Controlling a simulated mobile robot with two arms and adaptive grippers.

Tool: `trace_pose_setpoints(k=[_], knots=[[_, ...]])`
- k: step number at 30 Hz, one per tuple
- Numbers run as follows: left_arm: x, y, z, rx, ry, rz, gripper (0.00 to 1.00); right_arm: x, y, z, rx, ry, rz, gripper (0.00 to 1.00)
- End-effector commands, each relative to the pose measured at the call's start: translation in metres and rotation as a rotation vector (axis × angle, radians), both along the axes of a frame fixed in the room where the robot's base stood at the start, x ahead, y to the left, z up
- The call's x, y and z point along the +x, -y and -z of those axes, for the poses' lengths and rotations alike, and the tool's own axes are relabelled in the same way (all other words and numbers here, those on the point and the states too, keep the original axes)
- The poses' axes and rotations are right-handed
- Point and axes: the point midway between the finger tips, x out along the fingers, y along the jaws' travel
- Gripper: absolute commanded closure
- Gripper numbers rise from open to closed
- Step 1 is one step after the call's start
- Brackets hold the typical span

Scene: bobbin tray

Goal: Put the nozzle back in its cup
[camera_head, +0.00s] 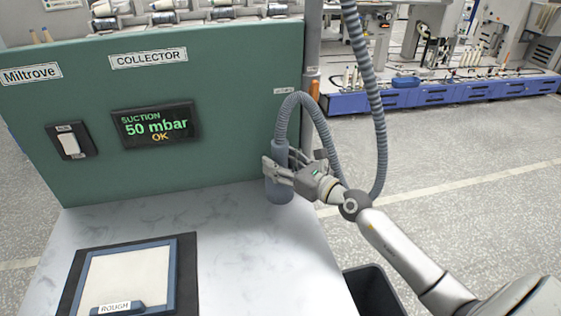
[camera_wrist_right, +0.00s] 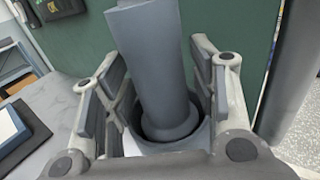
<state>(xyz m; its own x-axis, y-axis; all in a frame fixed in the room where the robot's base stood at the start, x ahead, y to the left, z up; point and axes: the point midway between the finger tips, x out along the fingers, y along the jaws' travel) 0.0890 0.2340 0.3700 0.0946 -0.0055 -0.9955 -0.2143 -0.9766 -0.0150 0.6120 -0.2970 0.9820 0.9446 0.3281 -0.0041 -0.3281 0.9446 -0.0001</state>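The nozzle (camera_head: 281,154) is a grey tube on the end of a ribbed grey hose (camera_head: 328,137). It stands in its cup (camera_head: 279,191), a grey-blue cylinder at the right end of the table by the green panel. In the right wrist view the nozzle (camera_wrist_right: 152,62) leans slightly, and its lower end is inside the dark ring of the cup (camera_wrist_right: 178,146). My right gripper (camera_head: 278,169) is at the nozzle, with one finger on each side. In the wrist view its fingers (camera_wrist_right: 160,92) are spread, with gaps beside the nozzle. My left gripper is not in view.
The green collector panel (camera_head: 230,85) rises behind the cup; its display (camera_head: 155,125) reads "SUCTION 50 mbar OK". A framed tray (camera_head: 130,278) marked "ROUGH" lies at the table's front left. A dark bin (camera_head: 375,292) stands beside the table. The table middle (camera_head: 235,235) is clear.

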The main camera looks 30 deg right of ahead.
Motion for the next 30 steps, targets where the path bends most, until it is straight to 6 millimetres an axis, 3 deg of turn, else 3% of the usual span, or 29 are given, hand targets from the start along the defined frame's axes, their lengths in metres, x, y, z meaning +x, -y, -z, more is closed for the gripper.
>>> trace_pose_setpoints(k=[12,30], knots=[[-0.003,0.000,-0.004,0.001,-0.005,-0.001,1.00,0.000,0.000,-0.005,0.000,0.000,0.000,0.42],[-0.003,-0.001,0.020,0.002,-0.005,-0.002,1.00,-0.077,0.027,0.001,-0.002,-0.003,0.000,0.42]])
